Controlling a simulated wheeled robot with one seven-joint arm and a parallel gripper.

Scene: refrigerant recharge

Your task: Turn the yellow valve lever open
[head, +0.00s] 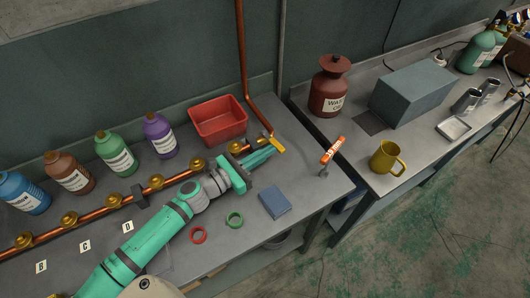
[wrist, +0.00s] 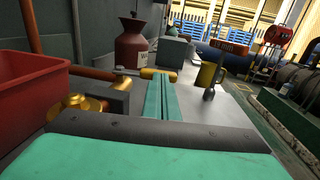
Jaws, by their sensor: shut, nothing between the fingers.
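The yellow valve lever (head: 277,145) sits at the right end of the copper pipe on the left bench. In the wrist view the yellow lever (wrist: 156,74) lies crosswise just beyond my fingertips. My gripper (head: 271,151) is shut and empty, its fingers pointing toward the lever. In the wrist view my gripper (wrist: 160,82) has its two green fingers pressed together. The fingertips are at or very near the lever; I cannot tell whether they touch it. Part of the lever is hidden behind the fingers in the wrist view.
A red bin (head: 218,120) stands behind the pipe (head: 157,182). Several bottles line the back wall. A blue block (head: 275,203), a red ring (head: 198,235) and a green ring (head: 235,219) lie in front of my arm.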

